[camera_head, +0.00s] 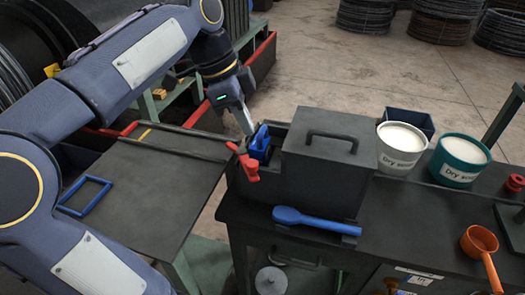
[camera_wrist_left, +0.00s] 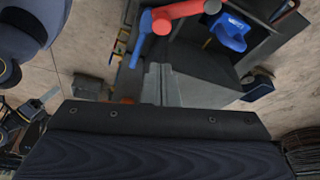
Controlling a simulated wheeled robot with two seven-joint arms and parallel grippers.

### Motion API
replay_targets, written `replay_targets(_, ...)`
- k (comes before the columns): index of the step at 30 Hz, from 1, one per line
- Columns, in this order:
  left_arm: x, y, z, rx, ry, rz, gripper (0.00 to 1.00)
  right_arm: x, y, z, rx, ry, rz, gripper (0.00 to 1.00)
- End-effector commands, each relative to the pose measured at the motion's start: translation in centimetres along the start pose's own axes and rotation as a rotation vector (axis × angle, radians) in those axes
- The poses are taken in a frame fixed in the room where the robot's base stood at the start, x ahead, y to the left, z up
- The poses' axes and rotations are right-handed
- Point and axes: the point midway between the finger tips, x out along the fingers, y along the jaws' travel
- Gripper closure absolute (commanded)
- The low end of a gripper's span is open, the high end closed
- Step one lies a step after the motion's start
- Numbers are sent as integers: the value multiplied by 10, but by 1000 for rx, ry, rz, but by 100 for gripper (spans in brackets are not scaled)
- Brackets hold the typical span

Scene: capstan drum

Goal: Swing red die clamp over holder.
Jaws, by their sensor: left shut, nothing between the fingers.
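The red die clamp (camera_head: 246,163) sits at the left edge of the dark box assembly in the head view. It also shows in the left wrist view (camera_wrist_left: 186,12), at the top, with a round red end. The blue holder (camera_head: 260,143) stands in the box just right of the clamp, and it shows in the wrist view (camera_wrist_left: 230,31) to the clamp's right. The clamp is beside the holder. My left gripper (camera_head: 249,131) is shut and empty, above and close to the clamp and holder; contact cannot be told. My right gripper is not in view.
A dark lidded box (camera_head: 331,150) stands right of the holder. A blue scoop (camera_head: 316,220) lies in front of it. White (camera_head: 401,143) and teal (camera_head: 459,160) buckets and an orange ladle (camera_head: 480,242) are at the right. A blue frame (camera_head: 85,194) lies on the left table.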

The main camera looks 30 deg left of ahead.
Motion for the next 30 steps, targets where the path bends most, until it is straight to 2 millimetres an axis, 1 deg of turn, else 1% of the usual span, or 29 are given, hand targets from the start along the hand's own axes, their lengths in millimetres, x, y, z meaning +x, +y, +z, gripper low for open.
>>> replay_targets(2,2,0,0,-1,0,1,100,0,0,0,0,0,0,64)
replay_targets(5,11,0,0,-1,-1,2,100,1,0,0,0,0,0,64)
replay_targets(8,27,1,0,-1,-2,4,100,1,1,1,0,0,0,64)
replay_targets(15,71,1,0,-1,-2,4,100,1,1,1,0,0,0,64)
replay_targets(18,85,0,0,-2,-2,3,100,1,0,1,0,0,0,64)
replay_targets(21,94,0,0,-2,-1,2,100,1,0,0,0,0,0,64)
replay_targets(24,99,0,0,-2,0,1,100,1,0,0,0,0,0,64)
replay_targets(30,101,0,0,-2,0,0,100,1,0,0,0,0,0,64)
